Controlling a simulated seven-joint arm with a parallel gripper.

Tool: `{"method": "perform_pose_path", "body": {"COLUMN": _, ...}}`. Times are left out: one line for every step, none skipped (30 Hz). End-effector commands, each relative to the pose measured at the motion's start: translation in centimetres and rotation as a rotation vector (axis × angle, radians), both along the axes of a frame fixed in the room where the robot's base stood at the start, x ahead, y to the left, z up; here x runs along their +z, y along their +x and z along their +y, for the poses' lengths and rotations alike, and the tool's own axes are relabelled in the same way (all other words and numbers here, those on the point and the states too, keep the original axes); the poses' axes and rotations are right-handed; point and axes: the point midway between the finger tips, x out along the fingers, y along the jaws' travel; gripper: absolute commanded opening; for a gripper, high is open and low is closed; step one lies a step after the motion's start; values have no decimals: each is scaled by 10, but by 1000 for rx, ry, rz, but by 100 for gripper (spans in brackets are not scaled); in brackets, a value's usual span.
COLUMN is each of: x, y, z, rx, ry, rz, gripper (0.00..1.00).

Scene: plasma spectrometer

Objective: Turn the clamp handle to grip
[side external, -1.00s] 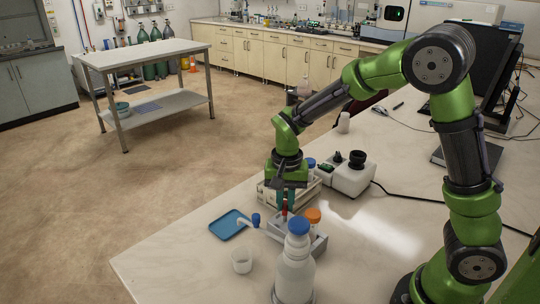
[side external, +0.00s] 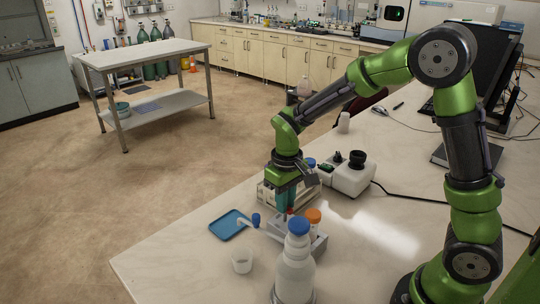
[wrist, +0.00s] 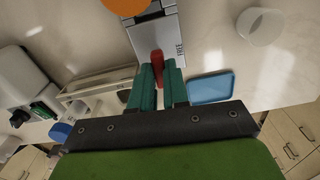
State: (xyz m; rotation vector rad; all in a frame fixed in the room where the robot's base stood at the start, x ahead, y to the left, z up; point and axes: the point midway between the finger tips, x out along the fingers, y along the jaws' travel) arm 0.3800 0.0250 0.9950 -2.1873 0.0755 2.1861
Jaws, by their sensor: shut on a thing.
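The clamp handle (wrist: 157,62) is a red lever on a grey metal clamp block (wrist: 158,37). The word FREE is printed on the block near the lever. My gripper (wrist: 158,72) has its two teal fingers closed on the lever, one on each side. In the side view my gripper (side external: 286,208) points down over the grey block (side external: 318,245), and only a bit of the red handle (side external: 290,212) shows past the fingers.
A white bottle with a blue cap (side external: 295,268) stands close in front of the block. An orange cap (side external: 313,216) is beside it. A blue tray (side external: 228,228) and a white cup (side external: 241,262) are to the left. A white device (side external: 350,178) stands behind on the right.

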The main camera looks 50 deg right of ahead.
Motion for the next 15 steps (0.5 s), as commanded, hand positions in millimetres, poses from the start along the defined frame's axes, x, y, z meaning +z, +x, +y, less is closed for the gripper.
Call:
{"method": "perform_pose_path", "body": {"x": 1, "y": -1, "z": 0, "rx": 15, "ry": 2, "rz": 2, "gripper": 0}}
{"method": "perform_pose_path", "body": {"x": 1, "y": -1, "z": 0, "rx": 26, "ry": 2, "rz": 2, "gripper": 0}}
{"method": "perform_pose_path", "body": {"x": 1, "y": -1, "z": 0, "rx": 39, "ry": 2, "rz": 2, "gripper": 0}}
{"method": "perform_pose_path", "body": {"x": 1, "y": -1, "z": 0, "rx": 47, "ry": 2, "rz": 2, "gripper": 0}}
{"method": "perform_pose_path", "body": {"x": 1, "y": -1, "z": 0, "rx": 54, "ry": 2, "rz": 2, "gripper": 0}}
{"method": "perform_pose_path", "body": {"x": 1, "y": -1, "z": 0, "rx": 63, "ry": 2, "rz": 2, "gripper": 0}}
{"method": "perform_pose_path", "body": {"x": 1, "y": -1, "z": 0, "rx": 68, "ry": 2, "rz": 2, "gripper": 0}}
{"method": "perform_pose_path", "body": {"x": 1, "y": -1, "z": 0, "rx": 72, "ry": 2, "rz": 2, "gripper": 0}}
{"method": "perform_pose_path", "body": {"x": 1, "y": -1, "z": 0, "rx": 76, "ry": 2, "rz": 2, "gripper": 0}}
{"method": "perform_pose_path", "body": {"x": 1, "y": -1, "z": 0, "rx": 79, "ry": 2, "rz": 2, "gripper": 0}}
{"method": "perform_pose_path", "body": {"x": 1, "y": -1, "z": 0, "rx": 81, "ry": 2, "rz": 2, "gripper": 0}}
{"method": "perform_pose_path", "body": {"x": 1, "y": -1, "z": 0, "rx": 83, "ry": 2, "rz": 2, "gripper": 0}}
{"method": "perform_pose_path", "body": {"x": 1, "y": -1, "z": 0, "rx": 84, "ry": 2, "rz": 2, "gripper": 0}}
{"method": "perform_pose_path", "body": {"x": 1, "y": -1, "z": 0, "rx": 84, "ry": 2, "rz": 2, "gripper": 0}}
{"method": "perform_pose_path", "body": {"x": 1, "y": -1, "z": 1, "rx": 85, "ry": 2, "rz": 2, "gripper": 0}}
